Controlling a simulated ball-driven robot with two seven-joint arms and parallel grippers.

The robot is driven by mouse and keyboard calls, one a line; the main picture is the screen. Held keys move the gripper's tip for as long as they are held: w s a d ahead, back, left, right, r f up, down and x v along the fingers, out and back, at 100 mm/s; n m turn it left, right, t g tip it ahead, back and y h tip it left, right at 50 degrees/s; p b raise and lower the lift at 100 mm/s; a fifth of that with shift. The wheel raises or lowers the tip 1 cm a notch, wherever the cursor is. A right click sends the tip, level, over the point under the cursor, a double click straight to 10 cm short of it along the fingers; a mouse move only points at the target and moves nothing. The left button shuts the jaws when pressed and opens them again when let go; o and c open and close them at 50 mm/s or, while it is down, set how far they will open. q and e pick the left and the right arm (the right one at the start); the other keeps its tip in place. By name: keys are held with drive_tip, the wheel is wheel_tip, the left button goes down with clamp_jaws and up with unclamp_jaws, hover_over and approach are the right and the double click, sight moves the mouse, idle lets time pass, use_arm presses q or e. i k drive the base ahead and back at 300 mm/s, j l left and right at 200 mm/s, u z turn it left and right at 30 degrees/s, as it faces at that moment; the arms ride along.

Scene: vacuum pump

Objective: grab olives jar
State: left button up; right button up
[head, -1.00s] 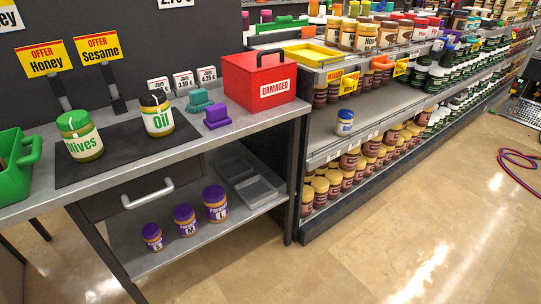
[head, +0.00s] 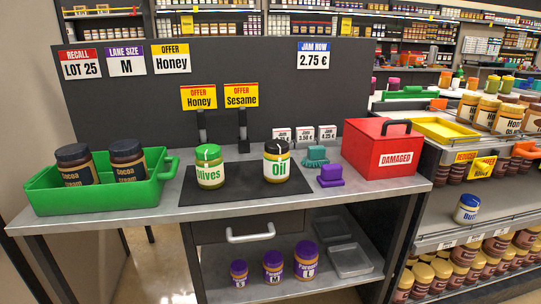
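The olives jar (head: 209,168) stands upright on the dark mat (head: 240,191) on the grey table. It has a green lid and a pale label reading "Olives". An oil jar (head: 276,162) with a black lid stands upright to its right on the same mat, apart from it. Neither of my grippers shows in the head view.
A green crate (head: 95,201) with two cocoa cream jars (head: 75,165) sits left of the olives jar. Sign holders (head: 201,124) stand behind it. Teal and purple pieces (head: 329,174) and a red "Damaged" box (head: 381,149) are to the right. The table front is clear.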

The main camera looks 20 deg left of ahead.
sight(211, 176)
drive_tip(key=i+u, duration=0.1)
drive_tip(key=u, duration=0.65)
drive_tip(key=i+l+u, duration=0.1)
drive_tip(key=u, duration=0.25)
